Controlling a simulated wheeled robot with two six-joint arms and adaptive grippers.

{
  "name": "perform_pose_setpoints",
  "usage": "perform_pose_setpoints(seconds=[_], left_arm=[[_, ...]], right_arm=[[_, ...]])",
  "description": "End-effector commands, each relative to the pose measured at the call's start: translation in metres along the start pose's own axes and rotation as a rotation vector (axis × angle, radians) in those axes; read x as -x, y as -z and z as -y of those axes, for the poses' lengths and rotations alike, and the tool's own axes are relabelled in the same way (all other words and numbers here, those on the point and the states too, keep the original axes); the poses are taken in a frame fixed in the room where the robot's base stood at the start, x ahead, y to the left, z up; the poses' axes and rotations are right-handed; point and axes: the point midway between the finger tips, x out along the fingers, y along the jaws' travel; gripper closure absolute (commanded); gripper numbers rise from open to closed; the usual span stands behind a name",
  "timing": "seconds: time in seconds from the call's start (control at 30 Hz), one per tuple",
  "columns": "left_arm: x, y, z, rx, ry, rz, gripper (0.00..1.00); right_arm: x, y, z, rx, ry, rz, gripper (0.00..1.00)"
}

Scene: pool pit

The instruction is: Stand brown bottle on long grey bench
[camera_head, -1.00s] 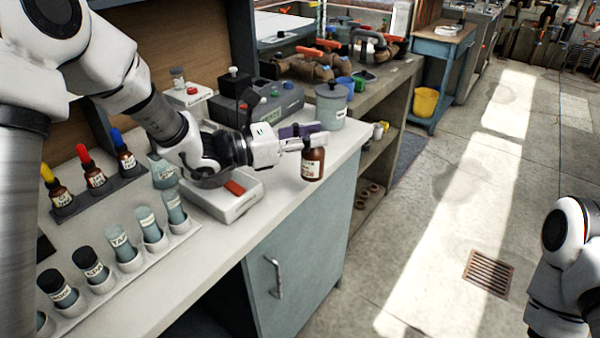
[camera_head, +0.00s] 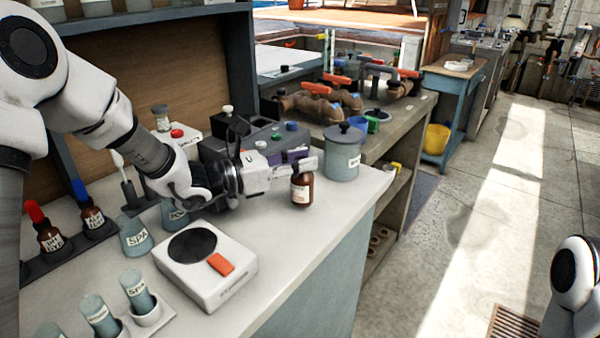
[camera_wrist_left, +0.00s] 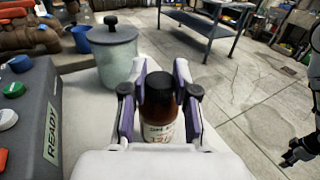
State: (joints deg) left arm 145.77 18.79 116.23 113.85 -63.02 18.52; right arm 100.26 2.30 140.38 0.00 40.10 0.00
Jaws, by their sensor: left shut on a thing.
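The brown bottle (camera_head: 301,190) has a white label and hangs upright in my left gripper (camera_head: 304,164). The gripper is shut on its upper part, and in the left wrist view the bottle (camera_wrist_left: 158,118) sits between the two purple-lined fingers. A long grey bench (camera_head: 412,112) with pipe fittings stands beyond this worktop. Of my right arm, the head view shows only a link; a dark end part (camera_wrist_left: 300,152) shows at the left wrist view's right edge.
A lidded grey-green jar (camera_head: 342,155) stands just behind the bottle. A grey box with coloured knobs (camera_head: 225,150) and a white scale-like device (camera_head: 205,270) are near my left arm. Pipe fittings (camera_head: 325,105) crowd the grey bench. Open floor lies right.

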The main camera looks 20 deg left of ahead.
Motion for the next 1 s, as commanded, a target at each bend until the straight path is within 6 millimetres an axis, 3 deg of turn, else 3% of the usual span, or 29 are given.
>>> perform_pose_setpoints(seconds=[0.1,0.43,0.47,0.5,0.53,0.87,1.0], left_arm=[[0.000,0.021,0.000,0.004,-0.001,-0.002,1.00],[0.000,0.025,0.000,0.000,0.000,0.001,1.00],[0.000,0.025,0.000,0.000,0.000,0.000,0.64],[0.000,0.024,0.000,0.000,0.000,0.000,0.50],[0.000,0.024,0.000,0.000,0.000,0.000,0.46],[0.000,0.019,0.000,0.000,0.000,0.000,0.46],[0.019,0.021,-0.002,0.005,-0.004,0.005,0.46]], right_arm=[[-0.001,0.000,0.000,0.000,0.000,0.000,0.60],[-0.005,0.000,0.000,0.000,0.000,0.000,0.60],[-0.004,0.000,0.000,0.000,0.000,0.000,0.60],[-0.004,0.000,0.000,0.000,0.000,0.000,0.60],[-0.004,0.000,0.000,0.000,0.000,0.000,0.60],[0.001,0.000,0.000,0.000,0.000,0.000,0.60],[-0.003,0.000,0.000,0.000,0.000,-0.001,0.60]])
